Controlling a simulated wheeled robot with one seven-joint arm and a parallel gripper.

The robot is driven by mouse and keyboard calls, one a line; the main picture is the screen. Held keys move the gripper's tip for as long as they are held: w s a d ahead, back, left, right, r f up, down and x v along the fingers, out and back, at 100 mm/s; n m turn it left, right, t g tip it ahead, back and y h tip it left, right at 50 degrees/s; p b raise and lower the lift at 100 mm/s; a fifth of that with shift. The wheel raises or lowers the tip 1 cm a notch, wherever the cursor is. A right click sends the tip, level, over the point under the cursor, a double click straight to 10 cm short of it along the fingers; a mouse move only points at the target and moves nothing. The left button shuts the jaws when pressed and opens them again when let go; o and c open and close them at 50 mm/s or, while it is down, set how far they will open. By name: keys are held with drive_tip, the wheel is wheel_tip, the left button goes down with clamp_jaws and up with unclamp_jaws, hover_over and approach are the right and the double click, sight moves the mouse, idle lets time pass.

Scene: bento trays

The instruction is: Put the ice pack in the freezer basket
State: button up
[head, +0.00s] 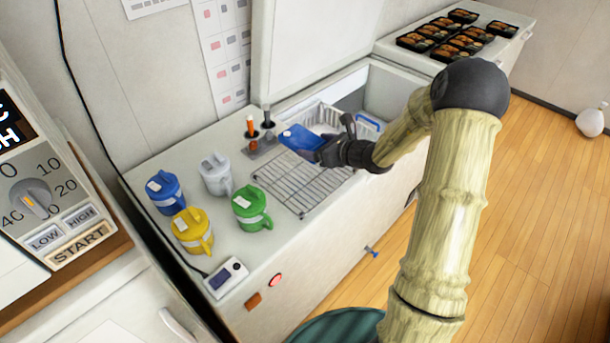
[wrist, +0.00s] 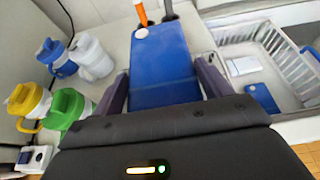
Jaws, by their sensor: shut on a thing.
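My gripper (head: 332,148) is shut on a blue ice pack (head: 300,138). The ice pack has a round white cap at its far end and shows between the two fingers in the wrist view (wrist: 160,65). In the head view it is held above the wire rack (head: 290,183), to the left of the open freezer. The white freezer basket (head: 330,113) hangs inside the freezer opening; in the wrist view the basket (wrist: 262,32) lies to the right of my gripper. A blue item (wrist: 262,98) and a pale item (wrist: 243,66) lie in the basket.
Blue (head: 164,192), white (head: 215,174), yellow (head: 192,231) and green (head: 251,208) jugs stand left of the rack. Orange and dark-handled tools stand in a holder (head: 260,147) behind it. Black bento trays (head: 462,45) sit on the far right surface. The freezer lid (head: 310,45) stands open.

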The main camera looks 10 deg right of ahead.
drive_tip(key=shift+r, duration=0.15)
drive_tip(key=p, duration=0.1)
hover_over(316, 178)
drive_tip(key=f, duration=0.5)
drive_tip(key=shift+a+f, duration=0.2)
drive_tip(key=shift+f, duration=0.2)
drive_tip(key=shift+d+f, duration=0.1)
drive_tip(key=shift+d, duration=0.15)
drive_tip(key=shift+s+a+f+p, duration=0.15)
drive_tip(key=shift+f+p, duration=0.35)
drive_tip(key=shift+f, duration=1.5)
